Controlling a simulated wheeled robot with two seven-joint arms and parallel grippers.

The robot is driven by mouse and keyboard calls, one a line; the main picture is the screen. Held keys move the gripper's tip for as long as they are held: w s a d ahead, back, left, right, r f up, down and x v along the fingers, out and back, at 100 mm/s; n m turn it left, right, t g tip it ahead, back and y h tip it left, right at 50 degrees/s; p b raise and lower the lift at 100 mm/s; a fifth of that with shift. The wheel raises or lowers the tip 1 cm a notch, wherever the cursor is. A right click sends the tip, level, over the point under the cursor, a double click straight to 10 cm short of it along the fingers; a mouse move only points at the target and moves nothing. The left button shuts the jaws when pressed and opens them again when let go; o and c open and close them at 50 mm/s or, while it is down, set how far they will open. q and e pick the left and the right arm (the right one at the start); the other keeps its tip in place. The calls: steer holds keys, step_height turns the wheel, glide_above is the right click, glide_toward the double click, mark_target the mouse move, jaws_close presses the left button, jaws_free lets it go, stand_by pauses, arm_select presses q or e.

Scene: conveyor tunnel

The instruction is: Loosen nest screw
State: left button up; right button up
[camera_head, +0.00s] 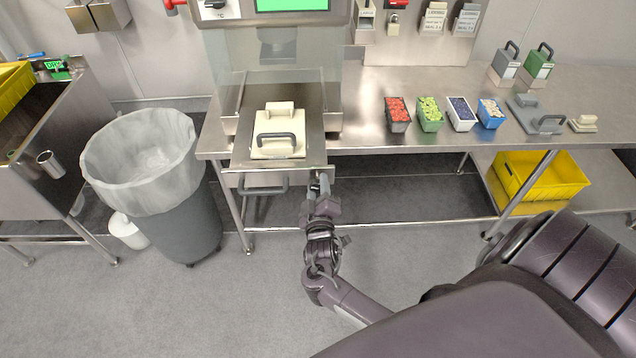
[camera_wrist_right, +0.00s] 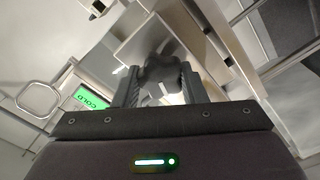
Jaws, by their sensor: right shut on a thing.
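The nest screw (camera_wrist_right: 165,72) is a dark grey lobed knob, seen between the fingers in the right wrist view. My right gripper (camera_wrist_right: 160,86) has one finger on each side of it and is shut on it. In the head view, my right gripper (camera_head: 319,187) is at the front right corner of the metal nest drawer (camera_head: 314,140) and mostly hides the screw there. A cream block with a dark grey handle (camera_head: 278,140) lies in the drawer. My left gripper is not in view.
A machine with a green screen (camera_head: 292,5) stands behind the drawer. A lined bin (camera_head: 150,165) stands left of it. Several small filled trays, including a red-filled one (camera_head: 397,113), stand on the steel table (camera_head: 365,130). A yellow crate (camera_head: 540,178) sits below.

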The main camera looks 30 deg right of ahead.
steer(key=n+p, duration=0.2)
steer(key=n, duration=0.2)
steer(key=shift+r+n, duration=0.1)
steer(key=shift+n, duration=0.2)
steer(key=n+p, duration=0.2)
steer(key=n, duration=0.3)
steer(key=n+p, duration=0.1)
steer(key=n, duration=0.4)
steer(key=shift+p, duration=0.4)
steer(key=n, duration=0.1)
steer(key=n+p, duration=0.1)
steer(key=n, duration=0.3)
steer(key=shift+f, duration=0.25)
steer(key=o, duration=1)
steer(key=shift+s, duration=0.1)
steer(key=v, duration=0.7)
steer(key=shift+s+a+p, duration=0.2)
steer(key=shift+s+p, duration=0.1)
steer(key=shift+s, duration=0.05)
